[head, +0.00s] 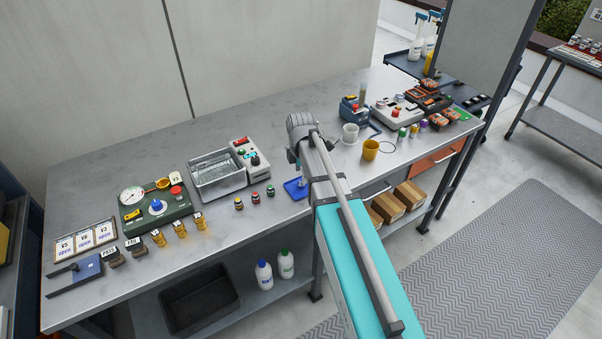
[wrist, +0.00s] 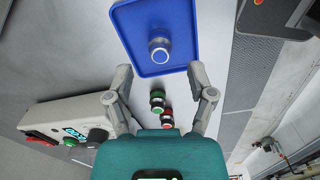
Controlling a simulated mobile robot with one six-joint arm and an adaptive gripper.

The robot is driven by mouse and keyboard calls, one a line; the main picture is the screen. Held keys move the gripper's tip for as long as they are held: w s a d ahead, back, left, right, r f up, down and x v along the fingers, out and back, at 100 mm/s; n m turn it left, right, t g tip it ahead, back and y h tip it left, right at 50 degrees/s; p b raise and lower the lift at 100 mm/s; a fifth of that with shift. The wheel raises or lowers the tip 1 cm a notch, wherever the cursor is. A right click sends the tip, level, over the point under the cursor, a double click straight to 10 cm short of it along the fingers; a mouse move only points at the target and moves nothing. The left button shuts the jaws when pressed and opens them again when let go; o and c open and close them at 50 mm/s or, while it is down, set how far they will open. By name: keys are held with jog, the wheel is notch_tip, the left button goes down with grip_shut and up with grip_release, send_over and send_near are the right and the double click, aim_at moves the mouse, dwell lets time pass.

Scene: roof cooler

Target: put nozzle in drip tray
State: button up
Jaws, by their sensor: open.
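The blue drip tray (wrist: 135,38) lies flat on the bench; part of it shows in the head view (head: 291,190), left of my arm. A small silver nozzle (wrist: 159,49) stands inside the tray, near the edge closest to my gripper, apart from both fingers. My gripper (wrist: 160,70) is open and empty, its fingertips spread to either side of the tray's near edge. In the head view my gripper (head: 293,156) is mostly hidden by my arm. A green-topped nozzle (wrist: 157,98) and a red-topped one (wrist: 167,119) stand on the bench outside the tray.
A metal bath (head: 218,182) and a control box (head: 249,157) stand left of the tray. A green gauge unit (head: 155,208) is further left. The bench front between nozzles and tray is clear.

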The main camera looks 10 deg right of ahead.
aim_at(302, 185)
notch_tip(302, 185, up, 8)
jog(key=p, duration=0.7)
dwell(0.8)
jog(key=s+m, duration=1.6)
jog(key=m, duration=0.3)
